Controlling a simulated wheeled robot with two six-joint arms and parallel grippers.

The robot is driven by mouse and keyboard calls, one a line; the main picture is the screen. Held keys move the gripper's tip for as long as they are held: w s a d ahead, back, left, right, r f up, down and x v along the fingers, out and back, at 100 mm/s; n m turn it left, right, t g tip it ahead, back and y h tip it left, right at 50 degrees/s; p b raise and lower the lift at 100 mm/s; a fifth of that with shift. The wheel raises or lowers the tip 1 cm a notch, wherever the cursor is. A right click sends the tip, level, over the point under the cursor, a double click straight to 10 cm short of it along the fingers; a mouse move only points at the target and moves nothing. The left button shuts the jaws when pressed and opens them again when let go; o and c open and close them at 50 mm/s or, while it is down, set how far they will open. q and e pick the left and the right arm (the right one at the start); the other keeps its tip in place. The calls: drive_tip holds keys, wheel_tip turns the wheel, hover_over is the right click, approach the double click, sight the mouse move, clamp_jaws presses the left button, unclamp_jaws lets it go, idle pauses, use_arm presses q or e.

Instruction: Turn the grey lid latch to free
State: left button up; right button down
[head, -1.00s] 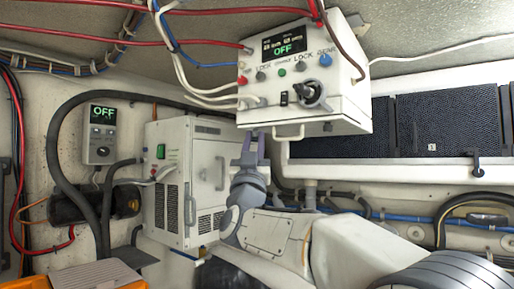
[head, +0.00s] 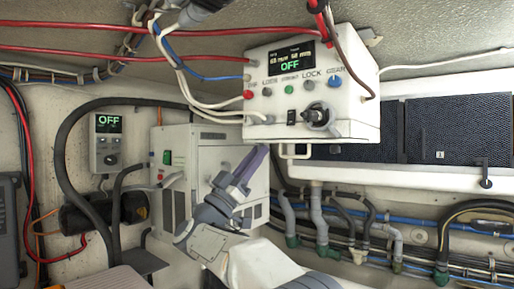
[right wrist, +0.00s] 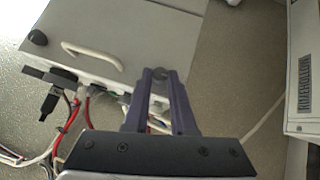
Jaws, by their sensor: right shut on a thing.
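The white control box (head: 312,90) hangs under the ceiling, with an OFF display, several buttons and a black knob on its front. My right gripper (head: 258,155) is just below the box's lower left edge, its purple fingers slanting up to the right. In the right wrist view, my right gripper (right wrist: 160,78) is shut on a small rounded grey piece (right wrist: 159,73), which looks like the lid latch, at the edge of a white panel. The fingers hide much of it, so its turn position cannot be told. In the head view the latch is hidden. My left gripper is not in view.
A pale loop handle (head: 293,151) hangs under the box, close right of my fingers. A white vented cabinet (head: 205,165) stands behind the gripper. Red, white and blue cables run into the box's left side. A small OFF meter (head: 108,140) is on the left wall.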

drive_tip(key=shift+r+g+h, duration=0.1)
drive_tip(key=shift+g+h, duration=0.2)
drive_tip(key=shift+g, duration=0.1)
drive_tip(key=c, duration=0.7)
unclamp_jaws()
drive_tip(key=shift+c, duration=0.2)
drive_tip(key=b+v, duration=0.4)
drive_tip(key=v, duration=0.6)
drive_tip(key=shift+f, duration=0.25)
drive_tip(key=shift+a, duration=0.1)
